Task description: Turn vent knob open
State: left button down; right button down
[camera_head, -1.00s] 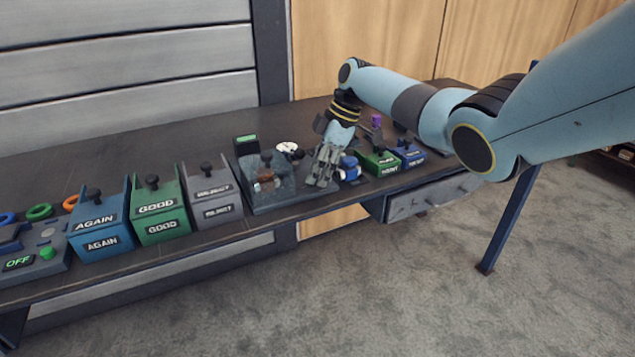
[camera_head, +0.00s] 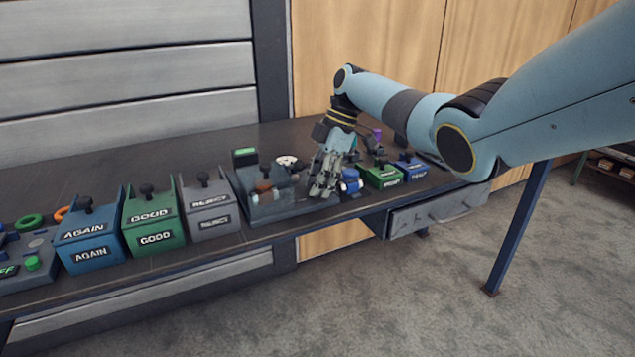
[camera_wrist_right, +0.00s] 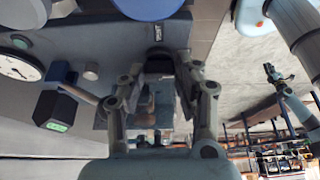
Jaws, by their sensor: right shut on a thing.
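The test stand (camera_head: 282,212) is a grey base on the bench with a white-faced gauge (camera_head: 287,161). My right gripper (camera_head: 323,187) points down at its right part and hides the vent knob in the head view. In the right wrist view, my right gripper (camera_wrist_right: 160,66) is shut on a small dark knob (camera_wrist_right: 158,64), which I take for the vent knob. A small label (camera_wrist_right: 158,33) lies beside it. The knob's angle is hard to read. A dark gripper shape, probably my left gripper (camera_wrist_right: 272,74), shows small at the right of the wrist view.
A blue part (camera_head: 350,183) stands close right of my gripper. AGAIN (camera_head: 92,245), GOOD (camera_head: 155,230) and REJECT (camera_head: 212,212) bins stand left. The gauge also shows in the wrist view (camera_wrist_right: 18,66).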

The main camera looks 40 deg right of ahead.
jog(key=c, duration=1)
grip_release()
jog(key=shift+o, duration=0.2)
jog(key=shift+d+r, duration=0.15)
jog(key=shift+r, duration=0.05)
jog(key=v, duration=1.1)
jog(key=shift+d+r, duration=0.2)
jog(key=shift+s, duration=0.1)
